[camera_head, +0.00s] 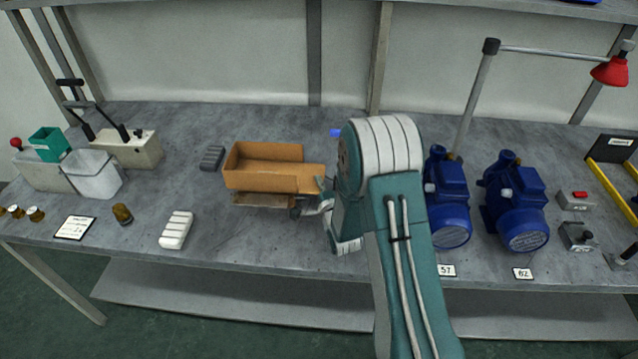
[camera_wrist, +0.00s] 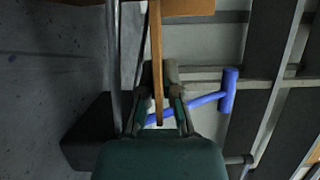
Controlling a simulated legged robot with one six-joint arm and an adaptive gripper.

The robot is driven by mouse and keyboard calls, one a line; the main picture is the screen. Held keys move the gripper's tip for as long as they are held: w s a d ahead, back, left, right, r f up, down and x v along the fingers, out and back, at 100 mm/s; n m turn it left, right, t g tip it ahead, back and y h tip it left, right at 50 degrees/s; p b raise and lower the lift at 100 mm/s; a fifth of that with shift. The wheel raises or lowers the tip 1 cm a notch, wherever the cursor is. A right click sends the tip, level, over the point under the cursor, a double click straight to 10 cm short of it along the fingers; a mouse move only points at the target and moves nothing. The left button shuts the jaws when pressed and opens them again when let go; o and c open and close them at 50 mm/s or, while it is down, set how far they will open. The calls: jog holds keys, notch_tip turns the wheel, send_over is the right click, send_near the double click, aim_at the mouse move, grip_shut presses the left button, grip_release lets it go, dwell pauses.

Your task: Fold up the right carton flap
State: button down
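The open brown carton (camera_head: 265,152) stands on the grey bench, left of my arm. Its right flap (camera_head: 312,172) sticks out to the right, roughly level. My gripper (camera_head: 322,198) is at the outer end of this flap. In the wrist view, the flap (camera_wrist: 156,45) shows edge-on as a thin brown strip running between the fingers of my gripper (camera_wrist: 158,82). The fingertip pads appear to meet the strip on both sides. The carton body shows at the top of the wrist view. My arm hides the bench just right of the flap.
Two blue pumps (camera_head: 447,200) (camera_head: 515,205) stand close right of my arm. A white ribbed block (camera_head: 176,230) and a dark ribbed block (camera_head: 212,158) lie left of the carton. A blue hammer-shaped thing (camera_wrist: 228,92) shows beyond my fingers.

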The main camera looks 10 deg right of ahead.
aim_at(309, 182)
jog(key=shift+r+n, duration=0.15)
jog(key=shift+n, duration=0.35)
dwell(0.3)
jog(key=shift+r+n+g, duration=0.3)
jog(key=shift+n+g, duration=0.1)
jog(key=n, duration=0.1)
jog(key=r+n+g+h, duration=0.1)
jog(key=n, duration=0.1)
jog(key=shift+w+a+r, duration=0.1)
jog(key=shift+a+r, duration=0.2)
jog(key=shift+w+a+r+n+g+h, duration=0.1)
jog(key=shift+a+r+n+g+h, duration=0.15)
jog(key=shift+n, duration=0.25)
jog(key=shift+a+r+n+g+h, duration=0.1)
jog(key=shift+r+n+g+h, duration=0.1)
jog(key=shift+n+g, duration=0.25)
jog(key=shift+w+a+r+n+g+h, duration=0.1)
jog(key=shift+a+r+n+g+h, duration=0.15)
jog(key=shift+n, duration=0.4)
jog(key=shift+w+a+r+n+g+h, duration=0.15)
jog(key=shift+a+r+n+h, duration=0.15)
jog(key=shift+n, duration=0.3)
jog(key=shift+s, duration=0.1)
jog(key=c, duration=0.8)
grip_release()
jog(key=shift+c, duration=0.2)
